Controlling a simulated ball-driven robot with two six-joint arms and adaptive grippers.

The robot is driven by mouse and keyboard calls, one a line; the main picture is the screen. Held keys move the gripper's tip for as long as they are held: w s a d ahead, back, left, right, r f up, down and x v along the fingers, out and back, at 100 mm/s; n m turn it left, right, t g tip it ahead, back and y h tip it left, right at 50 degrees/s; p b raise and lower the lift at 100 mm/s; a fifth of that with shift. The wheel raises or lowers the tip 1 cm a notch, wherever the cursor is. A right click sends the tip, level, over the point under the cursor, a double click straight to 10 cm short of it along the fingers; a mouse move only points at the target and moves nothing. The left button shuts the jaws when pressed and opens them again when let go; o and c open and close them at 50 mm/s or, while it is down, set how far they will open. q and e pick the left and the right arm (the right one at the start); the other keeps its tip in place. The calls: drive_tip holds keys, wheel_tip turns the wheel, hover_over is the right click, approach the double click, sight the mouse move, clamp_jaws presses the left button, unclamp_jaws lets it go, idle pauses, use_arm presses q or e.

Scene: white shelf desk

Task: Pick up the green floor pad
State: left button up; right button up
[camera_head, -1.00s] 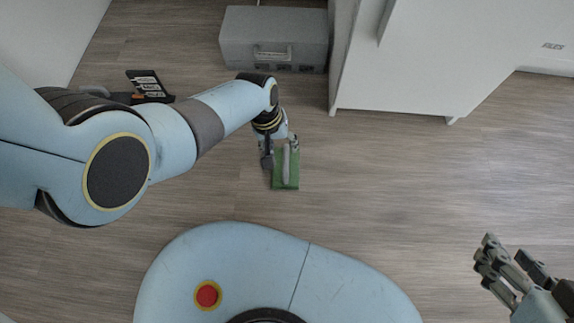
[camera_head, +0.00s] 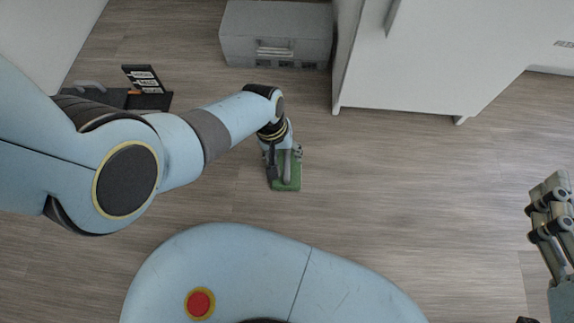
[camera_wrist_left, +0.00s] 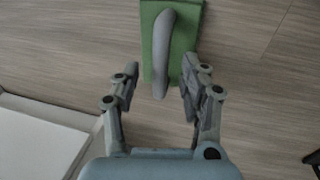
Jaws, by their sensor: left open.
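The green floor pad (camera_head: 292,184) lies flat on the floor in the middle of the head view, with a long grey handle on top. My left gripper (camera_head: 285,166) is over the pad, its fingers apart. In the left wrist view, the pad (camera_wrist_left: 149,62) reaches from the top edge to between my fingers. The near end of the handle points into the gap of my open left gripper (camera_wrist_left: 160,78); the fingers are apart from the handle. The right finger overlaps the pad's edge. My right gripper (camera_head: 550,195) is at the right edge, far from the pad, its jaw gap unclear.
A grey case (camera_head: 276,35) stands at the top. A white cabinet (camera_head: 440,70) stands to its right. A black object with white labels (camera_head: 145,80) sits at the left, partly behind my left arm. The floor right of the pad is clear.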

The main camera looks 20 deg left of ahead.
use_arm(q)
drive_tip(key=f+b, duration=0.2)
drive_tip(key=shift+d+f, duration=0.2)
drive_tip(key=shift+f, duration=0.1)
use_arm(e)
drive_tip(key=w+r+n+t+y, duration=0.1)
drive_tip(key=w+r+t, duration=0.1)
drive_tip(key=r, duration=0.5)
drive_tip(key=w+a+r+t+y, duration=0.1)
drive_tip(key=w+r+t, duration=0.1)
drive_tip(key=r+t, duration=0.2)
wheel_tip(320, 180, up, 3)
drive_tip(key=shift+w+a+f+n, duration=0.1)
drive_tip(key=shift+w+a+n, duration=0.05)
drive_tip(key=shift+a+n, duration=0.2)
use_arm(q)
drive_tip(key=shift+c, duration=0.4)
clamp_jaws()
